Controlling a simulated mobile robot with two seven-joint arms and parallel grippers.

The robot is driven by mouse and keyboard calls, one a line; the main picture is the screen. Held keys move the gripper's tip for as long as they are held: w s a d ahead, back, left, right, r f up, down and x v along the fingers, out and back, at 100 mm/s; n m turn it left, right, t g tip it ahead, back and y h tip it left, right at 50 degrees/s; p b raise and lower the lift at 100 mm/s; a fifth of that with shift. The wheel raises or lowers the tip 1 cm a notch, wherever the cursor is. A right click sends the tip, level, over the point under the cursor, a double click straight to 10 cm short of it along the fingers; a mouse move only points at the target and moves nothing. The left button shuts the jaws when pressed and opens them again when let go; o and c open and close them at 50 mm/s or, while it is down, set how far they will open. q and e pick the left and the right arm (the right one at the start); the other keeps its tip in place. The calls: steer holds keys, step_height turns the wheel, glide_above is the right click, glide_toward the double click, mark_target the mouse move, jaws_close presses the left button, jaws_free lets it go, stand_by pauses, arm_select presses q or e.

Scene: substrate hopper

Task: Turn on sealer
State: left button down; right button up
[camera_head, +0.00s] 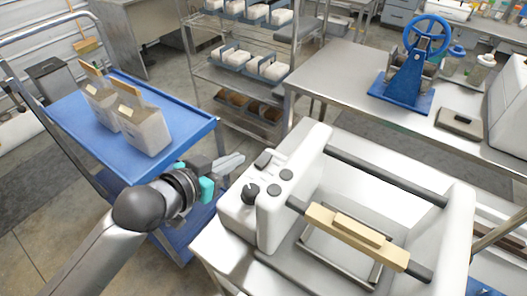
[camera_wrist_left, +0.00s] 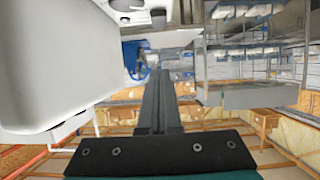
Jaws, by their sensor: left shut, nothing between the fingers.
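The sealer (camera_head: 313,160) is a white machine on a metal table at the lower right in the head view. Its control panel carries a black rocker switch (camera_head: 263,160), a large dark knob (camera_head: 250,193) and smaller dark knobs. A wooden-handled bar (camera_head: 357,238) crosses its front. My left gripper (camera_head: 239,159) is shut and empty, just left of the panel, its fingers pointing towards the switch and apart from it. In the left wrist view, the shut fingers (camera_wrist_left: 163,78) point away, with the white sealer body (camera_wrist_left: 50,65) on the left. My right gripper is not in view.
A metal shelf rack (camera_head: 200,75) with trays is behind. A steel table (camera_head: 345,75) with a blue hand-wheel press (camera_head: 405,80) stands at the back right.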

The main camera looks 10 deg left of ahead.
arm_select(q)
steer(key=b, duration=0.1)
glide_above(263, 162)
steer(key=s, duration=0.2)
steer(key=f, duration=0.4)
steer(key=shift+w+a, duration=0.2)
steer(key=shift+a, duration=0.2)
steer(key=f, duration=0.1)
steer(key=w+f, duration=0.1)
steer(key=b, duration=0.1)
steer(key=shift+w+d+f, duration=0.15)
steer(key=shift+d+f, duration=0.1)
steer(key=shift+f, duration=0.15)
steer(key=shift+w+d+f, duration=0.1)
steer(key=shift+w+f, duration=0.05)
steer(key=shift+f, duration=0.3)
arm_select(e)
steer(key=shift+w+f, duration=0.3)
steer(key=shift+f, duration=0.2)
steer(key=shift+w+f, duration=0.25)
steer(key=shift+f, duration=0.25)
